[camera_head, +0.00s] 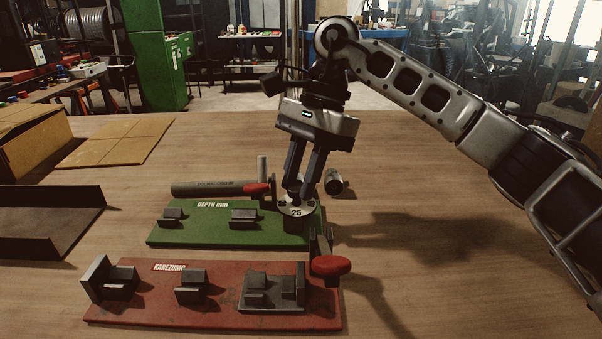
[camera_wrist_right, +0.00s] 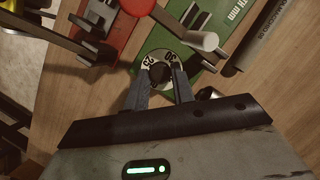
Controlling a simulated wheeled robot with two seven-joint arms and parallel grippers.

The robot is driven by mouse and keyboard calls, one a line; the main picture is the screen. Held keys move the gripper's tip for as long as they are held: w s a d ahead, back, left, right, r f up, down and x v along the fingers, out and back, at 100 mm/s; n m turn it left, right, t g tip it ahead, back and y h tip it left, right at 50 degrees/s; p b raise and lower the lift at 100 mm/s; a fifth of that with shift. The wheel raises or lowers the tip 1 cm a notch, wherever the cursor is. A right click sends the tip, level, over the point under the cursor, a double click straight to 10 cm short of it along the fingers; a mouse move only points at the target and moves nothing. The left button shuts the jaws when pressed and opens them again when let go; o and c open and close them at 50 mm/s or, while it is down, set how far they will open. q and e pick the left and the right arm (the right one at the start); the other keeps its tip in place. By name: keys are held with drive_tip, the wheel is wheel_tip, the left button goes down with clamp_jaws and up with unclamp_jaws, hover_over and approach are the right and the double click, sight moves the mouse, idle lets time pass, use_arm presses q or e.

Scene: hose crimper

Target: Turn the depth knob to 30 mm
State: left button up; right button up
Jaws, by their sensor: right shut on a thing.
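The depth knob (camera_head: 297,210) is a round, pale-topped dial at the right end of the green board (camera_head: 190,237), which is labelled "DEPTH mm". The number 25 faces the front in the head view. In the right wrist view the dial (camera_wrist_right: 145,65) shows what look like 25 and 30 on its rim, with a dark grip at its centre. My right gripper (camera_head: 303,190) points down from above, its fingers shut on the knob's grip. The fingertips (camera_wrist_right: 158,78) partly cover the dial, so any pointer mark is hard to make out. My left gripper is not in view.
A red board (camera_head: 215,319) with metal blocks lies in front, with a red lever knob (camera_head: 330,265) close to the dial. A grey hose (camera_head: 215,189) lies behind the green board. A short metal fitting (camera_head: 334,183) lies behind right. The table is clear at right.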

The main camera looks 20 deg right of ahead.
drive_tip(key=o, duration=1)
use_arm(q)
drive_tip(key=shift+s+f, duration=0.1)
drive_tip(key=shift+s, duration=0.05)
use_arm(e)
drive_tip(key=shift+w+d+r, duration=0.15)
drive_tip(key=shift+r, duration=0.3)
use_arm(q)
drive_tip(key=p, duration=0.2)
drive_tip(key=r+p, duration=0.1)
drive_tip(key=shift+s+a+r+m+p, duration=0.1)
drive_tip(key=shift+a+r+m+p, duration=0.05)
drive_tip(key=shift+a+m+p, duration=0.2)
use_arm(e)
drive_tip(key=v, duration=1.5)
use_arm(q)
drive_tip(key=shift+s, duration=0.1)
use_arm(e)
drive_tip(key=shift+f, duration=0.1)
